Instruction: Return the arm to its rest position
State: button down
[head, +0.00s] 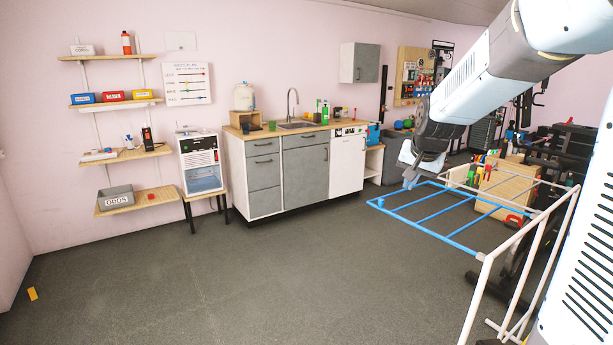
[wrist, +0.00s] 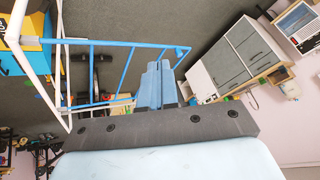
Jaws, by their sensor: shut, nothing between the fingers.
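My gripper (head: 409,182) hangs at the end of my raised white and grey arm on the right side of the head view. Its tips point down, near the far left corner of a blue and white rack (head: 438,239) in the picture. I cannot tell whether they touch the rack. In the wrist view the two light-blue fingers of my gripper (wrist: 156,72) are together, with nothing between them. The rack's blue bars also show in the wrist view (wrist: 126,70). Part of the rack is hidden behind my arm.
A grey-fronted counter (head: 262,178) with a sink stands along the back wall. Wall shelves (head: 128,156) and a small cabinet with a glass door (head: 201,165) are to the left. Gym gear crowds the far right. The grey floor (head: 200,275) at front left is mostly clear.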

jog(key=s+a+r+n, duration=0.1)
jog(key=s+n, duration=0.1)
jog(key=s, duration=1.2)
jog(key=s+a+r+n, duration=0.1)
jog(key=s+a+n, duration=0.1)
jog(key=s, duration=1.3)
jog(key=shift+n+g, duration=0.4)
jog(key=shift+n, duration=0.1)
jog(key=shift+w, duration=0.1)
